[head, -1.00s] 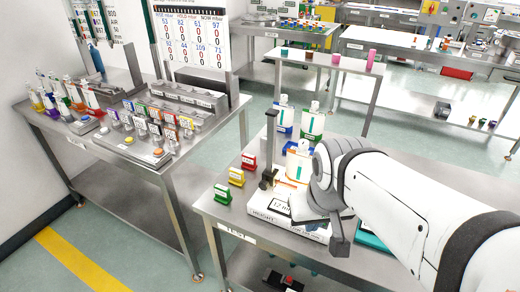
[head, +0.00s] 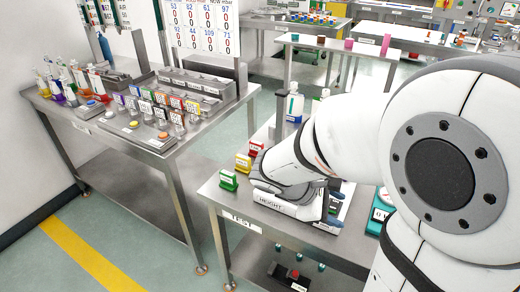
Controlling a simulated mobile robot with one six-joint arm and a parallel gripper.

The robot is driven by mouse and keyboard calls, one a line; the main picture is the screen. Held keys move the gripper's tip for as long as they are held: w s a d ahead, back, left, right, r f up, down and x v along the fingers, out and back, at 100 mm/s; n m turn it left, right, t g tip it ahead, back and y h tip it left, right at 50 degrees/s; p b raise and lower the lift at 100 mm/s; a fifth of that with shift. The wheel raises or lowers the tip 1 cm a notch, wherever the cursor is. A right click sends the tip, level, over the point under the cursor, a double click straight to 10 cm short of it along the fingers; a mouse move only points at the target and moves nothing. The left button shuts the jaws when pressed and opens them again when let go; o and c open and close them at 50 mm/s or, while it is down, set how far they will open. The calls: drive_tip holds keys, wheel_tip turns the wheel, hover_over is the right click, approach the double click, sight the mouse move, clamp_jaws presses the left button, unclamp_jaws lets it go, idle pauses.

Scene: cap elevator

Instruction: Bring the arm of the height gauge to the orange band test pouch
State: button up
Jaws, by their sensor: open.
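The height gauge's white base (head: 290,208), lettered HEIGHT, shows at the front of the right-hand table. My wrist reaches down from the right over the base. A dark grey part of my gripper (head: 332,208) shows at the base's right side; its fingertips are hard to make out, and nothing is seen held. A pouch with a blue lower part (head: 294,106) stands behind my arm, and the top of another pouch (head: 320,97) shows beside it. The pouch at the gauge is hidden, so no orange band is seen.
Red (head: 256,148), yellow (head: 243,163) and green (head: 229,180) stands line the table's left edge, close to my wrist. A teal device (head: 378,222) sits to the right. A second table (head: 150,145) with bottles and labelled holders stands left, across a floor gap.

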drive_tip(key=w+a+f+n+t+b, duration=0.2)
drive_tip(key=w+a+f+n+t, duration=0.1)
drive_tip(key=w+a+n+t, duration=0.1)
drive_tip(key=w+a+f+n+t+b, duration=0.1)
drive_tip(key=w+a+f+n+t, duration=0.3)
drive_tip(key=w+a+n, duration=0.3)
drive_tip(key=w+a+f+n+t+b, duration=0.2)
drive_tip(key=w+a+f+n+t, duration=0.2)
drive_tip(key=n, duration=0.5)
drive_tip(key=shift+w+a+f+t+b, duration=0.15)
drive_tip(key=shift+w+a+t+b, duration=0.15)
drive_tip(key=shift+w+a+t, duration=0.75)
drive_tip(key=shift+d, duration=0.2)
drive_tip(key=x, duration=0.7)
drive_tip(key=shift+w+d, duration=0.1)
drive_tip(key=shift+d, duration=0.05)
